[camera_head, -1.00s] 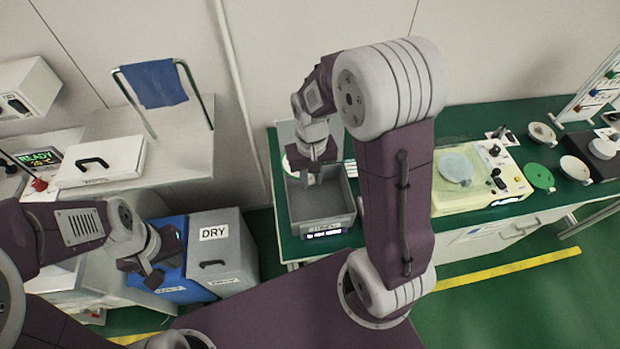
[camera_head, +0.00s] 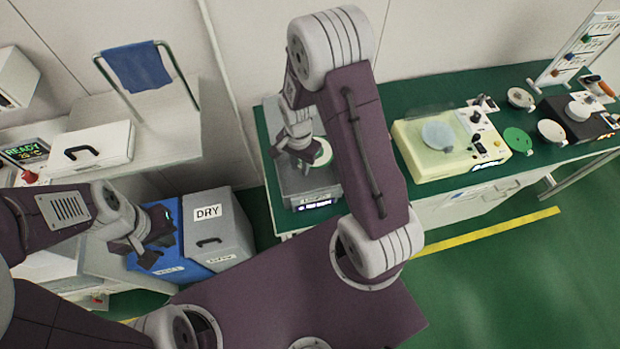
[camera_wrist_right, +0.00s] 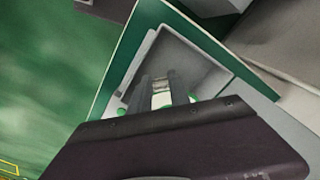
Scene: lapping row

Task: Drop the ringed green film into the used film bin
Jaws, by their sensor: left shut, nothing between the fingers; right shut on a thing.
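The grey used film bin (camera_head: 290,198) stands at the left end of the green bench, with a lit label on its front. My right gripper (camera_head: 298,164) is over the bin, shut on a film. A pale disc with a green edge, apparently the ringed green film (camera_head: 322,153), shows beside the gripper. In the right wrist view my right gripper (camera_wrist_right: 161,88) points into the open grey bin (camera_wrist_right: 205,65). My left gripper (camera_head: 152,256) is shut and empty near the blue bin.
A blue bin (camera_head: 165,222) and a grey bin marked DRY (camera_head: 208,230) stand left of the bench. A cream machine (camera_head: 408,150), a green disc (camera_head: 517,141) and pale dishes (camera_head: 551,132) are further right. My right arm hides part of the bench.

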